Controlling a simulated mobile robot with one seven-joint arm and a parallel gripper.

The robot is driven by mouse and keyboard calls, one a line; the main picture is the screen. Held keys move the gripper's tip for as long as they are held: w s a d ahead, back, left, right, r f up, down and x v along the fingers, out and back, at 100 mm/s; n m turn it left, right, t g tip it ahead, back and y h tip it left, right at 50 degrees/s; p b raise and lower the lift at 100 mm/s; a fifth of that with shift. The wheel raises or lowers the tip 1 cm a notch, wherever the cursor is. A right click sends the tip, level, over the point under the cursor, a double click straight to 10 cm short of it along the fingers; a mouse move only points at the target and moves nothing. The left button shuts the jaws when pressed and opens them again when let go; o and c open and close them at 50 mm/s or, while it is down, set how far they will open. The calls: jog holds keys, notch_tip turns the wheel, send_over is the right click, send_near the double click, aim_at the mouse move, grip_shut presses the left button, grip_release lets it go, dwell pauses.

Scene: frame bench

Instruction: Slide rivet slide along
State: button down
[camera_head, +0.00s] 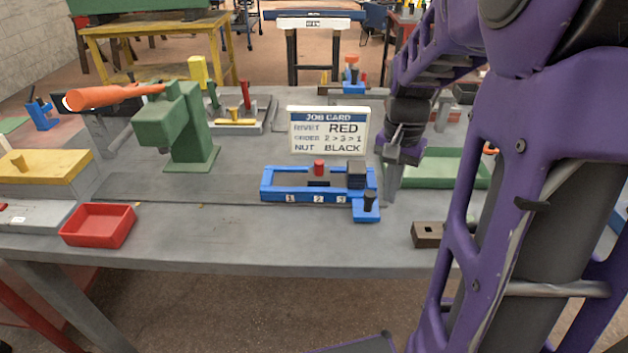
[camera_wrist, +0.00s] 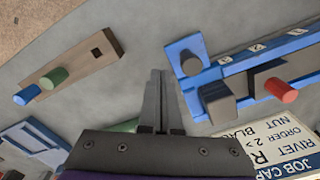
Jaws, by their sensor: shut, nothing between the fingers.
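The rivet slide is a blue frame (camera_head: 285,195) on the grey bench, with marks 1, 2 and 3 along its front. A red rivet (camera_head: 319,167) stands upright on its dark carriage, around the middle. A dark block (camera_head: 356,175) sits at the right end, and a black knob (camera_head: 368,200) stands on a blue tab at the front right corner. My gripper (camera_head: 393,190) is shut and empty, just right of the frame. In the wrist view my fingers (camera_wrist: 160,78) point down beside the blue frame (camera_wrist: 245,72), apart from the knob (camera_wrist: 190,63); the red rivet (camera_wrist: 281,90) lies farther right.
A job card (camera_head: 328,130) behind the frame reads rivet red, order 2>3>1, nut black. A brown block (camera_head: 428,235) with pegs stands front right, partly behind my arm. A green tray (camera_head: 440,168) lies behind right. A green press (camera_head: 185,130) and red tray (camera_head: 98,225) stand left.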

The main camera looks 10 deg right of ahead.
jog(key=shift+a, duration=0.1)
jog(key=shift+w+a+p, duration=0.25)
jog(key=shift+w+a, duration=0.7)
jog(key=shift+a, duration=2.5)
jog(key=shift+w+a+p, duration=0.2)
jog(key=shift+w+a, duration=0.75)
jog(key=shift+a, duration=2.55)
jog(key=shift+w+a+p, duration=0.25)
jog(key=shift+w+a, duration=0.7)
jog(key=shift+a, duration=2.5)
jog(key=shift+w+a+p, duration=0.35)
jog(key=shift+w+a, duration=0.2)
jog(key=shift+a, duration=1.45)
jog(key=shift+w+a+p, duration=0.3)
jog(key=shift+w+a, duration=0.2)
jog(key=shift+a, duration=1.5)
jog(key=shift+w+a+p, duration=0.35)
jog(key=shift+w+a, duration=0.2)
jog(key=shift+a, duration=1.45)
jog(key=shift+s+d, duration=0.2)
jog(key=shift+d, duration=0.6)
jog(key=shift+r, duration=0.1)
notch_tip(320, 180, up, 7)
jog(key=p, duration=0.5)
